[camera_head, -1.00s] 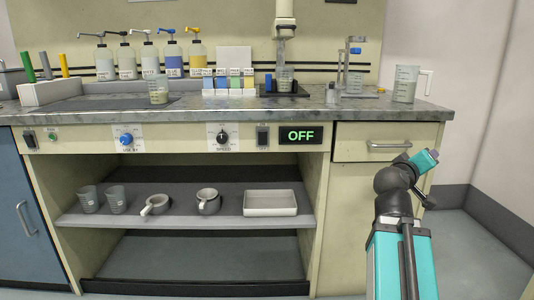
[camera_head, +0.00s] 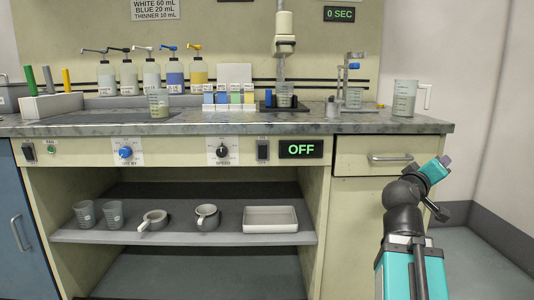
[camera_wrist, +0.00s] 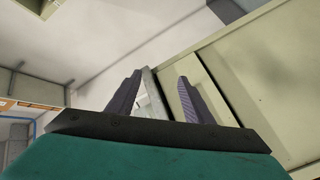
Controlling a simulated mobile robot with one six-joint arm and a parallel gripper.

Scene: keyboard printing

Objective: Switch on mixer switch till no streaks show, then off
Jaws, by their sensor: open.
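The liquid in the beaker is too small to judge for streaks. The mixer switch (camera_head: 262,150) is a dark rocker on the front panel, left of a display (camera_head: 300,149) reading OFF in green. A wall display (camera_head: 339,14) reads 0 SEC. My gripper (camera_head: 446,161) is in front of the drawer at the right, well away from the switch. In the wrist view my gripper (camera_wrist: 158,88) is open and empty.
A speed knob (camera_head: 222,151), a blue knob (camera_head: 125,152) and another switch (camera_head: 29,151) share the panel. Pump bottles, beakers and a stand (camera_head: 352,82) line the counter. The drawer handle (camera_head: 390,159) sticks out near my arm. The space before the panel is clear.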

